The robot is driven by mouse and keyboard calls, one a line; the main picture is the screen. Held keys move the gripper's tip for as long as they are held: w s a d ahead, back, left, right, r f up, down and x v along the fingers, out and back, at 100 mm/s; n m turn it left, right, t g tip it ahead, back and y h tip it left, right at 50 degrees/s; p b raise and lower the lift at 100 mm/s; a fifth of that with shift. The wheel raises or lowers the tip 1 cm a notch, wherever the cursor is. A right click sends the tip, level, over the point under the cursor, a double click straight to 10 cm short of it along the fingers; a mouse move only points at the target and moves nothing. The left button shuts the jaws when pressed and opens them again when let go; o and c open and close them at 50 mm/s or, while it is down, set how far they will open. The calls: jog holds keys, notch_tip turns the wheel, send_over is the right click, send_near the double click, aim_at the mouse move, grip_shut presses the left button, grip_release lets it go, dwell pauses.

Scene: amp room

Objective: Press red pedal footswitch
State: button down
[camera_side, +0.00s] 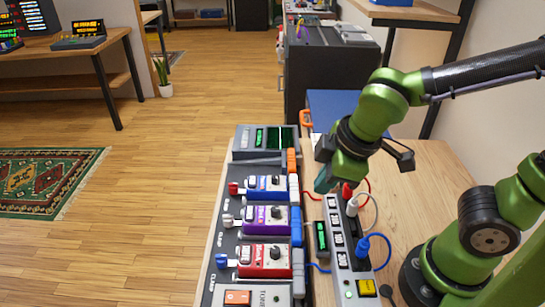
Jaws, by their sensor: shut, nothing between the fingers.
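The red pedal (265,260) sits on the pedalboard (213,270), in the lower middle of the side view, nearest of three coloured pedals in a row. It has a white label and a round dark control on top; I cannot tell clearly which part is its footswitch. My gripper (322,184) is shut and empty. It points down above the far end of the grey power strip (345,282), beyond and to the right of the red pedal, well apart from it.
A purple pedal (262,220) and a blue pedal (266,186) stand beyond the red one. Coloured plugs and cables, including a blue plug (362,249), rise from the strip. A grey pedal (270,298) lies nearer. Open wooden floor (150,230) is at left.

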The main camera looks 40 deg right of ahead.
jog(key=w+a+f+n+h, duration=0.15)
jog(key=a+n, duration=0.25)
jog(key=n, duration=0.5)
jog(key=n+t, duration=0.5)
jog(key=n, duration=2.2)
send_over(248, 256)
jog(key=shift+a+r+y, duration=0.1)
jog(key=shift+r+y, duration=0.1)
jog(key=shift+y, duration=0.25)
jog(key=shift+f, duration=4.4)
jog(key=shift+f, duration=0.15)
jog(key=shift+f, duration=0.3)
